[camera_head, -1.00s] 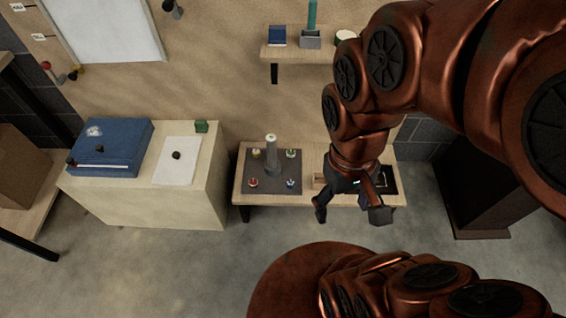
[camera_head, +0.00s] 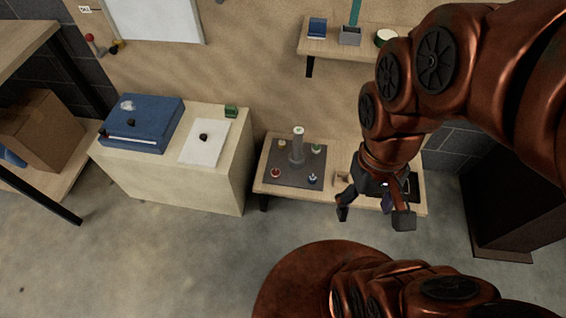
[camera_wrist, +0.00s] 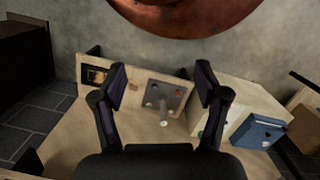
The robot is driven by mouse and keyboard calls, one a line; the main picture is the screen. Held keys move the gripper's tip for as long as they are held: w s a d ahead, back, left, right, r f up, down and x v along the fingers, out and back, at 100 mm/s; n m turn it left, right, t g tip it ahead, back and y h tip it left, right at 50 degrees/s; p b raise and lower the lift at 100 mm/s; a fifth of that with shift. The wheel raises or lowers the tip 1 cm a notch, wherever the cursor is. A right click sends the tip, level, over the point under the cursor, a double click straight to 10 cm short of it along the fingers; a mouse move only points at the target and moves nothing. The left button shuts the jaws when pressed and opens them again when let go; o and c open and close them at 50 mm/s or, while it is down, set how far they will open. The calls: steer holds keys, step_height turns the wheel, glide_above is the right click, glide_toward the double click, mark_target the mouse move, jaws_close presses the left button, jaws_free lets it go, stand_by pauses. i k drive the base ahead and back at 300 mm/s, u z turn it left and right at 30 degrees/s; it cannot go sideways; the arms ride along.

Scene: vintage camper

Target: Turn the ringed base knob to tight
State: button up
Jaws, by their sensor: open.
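A dark square base plate (camera_head: 292,179) lies on a low wooden bench, with a pale upright post (camera_head: 298,148) at its middle. Small knobs sit near its corners: red (camera_head: 275,172), blue (camera_head: 312,179), green (camera_head: 316,148) and yellowish (camera_head: 282,143). They are too small to tell which one is ringed or how any is turned. My gripper (camera_head: 373,215) is open and empty, above and in front of the bench, right of the plate. In the wrist view the plate (camera_wrist: 154,87) shows beyond the open fingers of my gripper (camera_wrist: 160,76), apart from them.
A pale cabinet (camera_head: 170,180) left of the bench carries a blue case (camera_head: 155,115) and a white sheet (camera_head: 198,148). A wall shelf (camera_head: 325,48) hangs above the bench. A dark cabinet (camera_head: 500,210) stands at the right. Floor in front of the pale cabinet is clear.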

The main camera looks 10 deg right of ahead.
mark_target(275, 172)
steer(key=z, duration=0.15)
steer(key=k, duration=0.4)
steer(key=u, duration=0.85)
steer(key=i, duration=0.9)
steer(key=u, duration=0.05)
